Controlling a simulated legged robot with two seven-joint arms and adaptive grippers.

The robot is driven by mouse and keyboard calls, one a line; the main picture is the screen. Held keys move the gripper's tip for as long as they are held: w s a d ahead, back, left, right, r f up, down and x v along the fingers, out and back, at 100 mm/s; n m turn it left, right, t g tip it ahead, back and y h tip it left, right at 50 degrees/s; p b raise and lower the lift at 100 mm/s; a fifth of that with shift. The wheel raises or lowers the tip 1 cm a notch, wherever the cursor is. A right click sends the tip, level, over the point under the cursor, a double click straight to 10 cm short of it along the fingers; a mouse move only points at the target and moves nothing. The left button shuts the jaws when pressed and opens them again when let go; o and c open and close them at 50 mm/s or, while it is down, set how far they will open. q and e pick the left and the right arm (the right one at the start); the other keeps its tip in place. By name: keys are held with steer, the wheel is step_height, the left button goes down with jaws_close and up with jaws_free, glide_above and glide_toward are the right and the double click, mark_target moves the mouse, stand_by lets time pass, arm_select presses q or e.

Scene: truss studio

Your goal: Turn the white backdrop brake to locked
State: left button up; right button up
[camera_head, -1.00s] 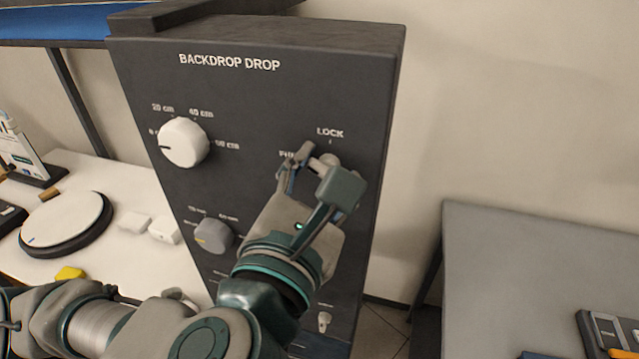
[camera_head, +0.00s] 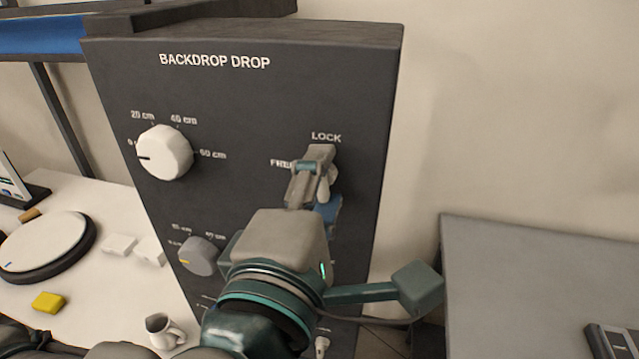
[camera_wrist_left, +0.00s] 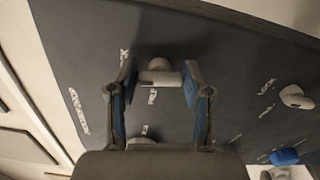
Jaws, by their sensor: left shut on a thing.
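The white backdrop brake (camera_head: 324,189) is on the dark panel (camera_head: 240,100) marked BACKDROP DROP, below the LOCK label and right of the partly covered FREE label. My left gripper (camera_head: 315,178) is at the brake, its fingers covering most of it. In the left wrist view the pale brake handle (camera_wrist_left: 158,76) lies crosswise between the two blue-padded fingers, and the left gripper (camera_wrist_left: 160,88) is shut on it. Which label the handle points at cannot be told. My right gripper is not in view.
A white dial (camera_head: 164,153) and a grey dial (camera_head: 198,256) are on the panel left of my gripper. A white table (camera_head: 75,285) with a round turntable (camera_head: 45,245) and a mug (camera_head: 165,331) stands left. A grey table (camera_head: 540,270) stands right.

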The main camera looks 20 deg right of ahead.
arm_select(q)
steer(key=shift+d+f+m, duration=0.15)
steer(key=shift+f+m, duration=0.15)
steer(key=shift+m, duration=0.6)
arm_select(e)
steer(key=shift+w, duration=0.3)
arm_select(q)
steer(key=o, duration=1.1)
steer(key=shift+o, duration=0.3)
steer(key=shift+s+r, duration=0.1)
steer(key=shift+s, duration=0.05)
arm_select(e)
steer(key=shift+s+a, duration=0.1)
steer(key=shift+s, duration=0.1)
arm_select(q)
steer(key=shift+s+a+r, duration=0.1)
steer(key=shift+s+a, duration=0.05)
steer(key=shift+a, duration=0.05)
steer(key=v, duration=1.1)
steer(key=shift+s, duration=0.15)
steer(key=shift+a, duration=0.1)
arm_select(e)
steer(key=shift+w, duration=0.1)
